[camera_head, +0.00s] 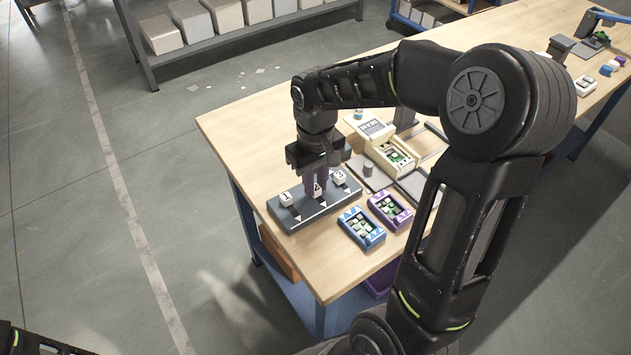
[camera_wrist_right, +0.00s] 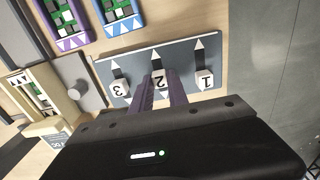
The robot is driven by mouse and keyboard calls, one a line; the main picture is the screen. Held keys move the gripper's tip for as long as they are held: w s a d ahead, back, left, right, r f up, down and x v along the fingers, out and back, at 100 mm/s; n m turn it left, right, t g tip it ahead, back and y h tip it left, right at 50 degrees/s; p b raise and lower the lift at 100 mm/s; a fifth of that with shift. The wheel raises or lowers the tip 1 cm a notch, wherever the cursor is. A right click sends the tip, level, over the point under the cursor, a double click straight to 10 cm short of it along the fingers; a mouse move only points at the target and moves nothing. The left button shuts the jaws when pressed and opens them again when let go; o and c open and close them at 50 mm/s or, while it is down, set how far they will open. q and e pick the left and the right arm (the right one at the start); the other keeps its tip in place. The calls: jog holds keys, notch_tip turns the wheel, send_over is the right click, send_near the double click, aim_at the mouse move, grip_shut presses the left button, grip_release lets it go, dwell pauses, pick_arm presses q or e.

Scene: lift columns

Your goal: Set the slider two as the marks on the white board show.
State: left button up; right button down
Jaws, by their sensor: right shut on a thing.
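The grey slider panel (camera_head: 287,218) lies near the table's left front corner. It carries white numbered blocks: slider one (camera_head: 286,198), slider two (camera_head: 318,191) and slider three (camera_head: 339,176). Pale pointed marks run along the panel, one per slider. The right wrist view shows the panel (camera_wrist_right: 182,57) with slider one (camera_wrist_right: 205,80) and slider three (camera_wrist_right: 121,87) free on either side. My right gripper (camera_head: 317,189) points down, its purple fingers shut on slider two (camera_wrist_right: 162,95), partly hiding it. My left gripper is out of view.
A blue tray (camera_head: 361,228) and a purple tray (camera_head: 390,211) of small parts lie right of the panel. A cream box (camera_head: 391,153) and a grey knob (camera_head: 368,170) stand behind. The table's left edge is close to the panel.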

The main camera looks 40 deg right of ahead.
aim_at(321, 200)
dwell(0.8)
jog(key=shift+s, duration=1.1)
jog(key=c, duration=1.3)
grip_release()
notch_tip(321, 200, up, 8)
jog(key=shift+f+b, duration=0.1)
jog(key=shift+b, duration=0.35)
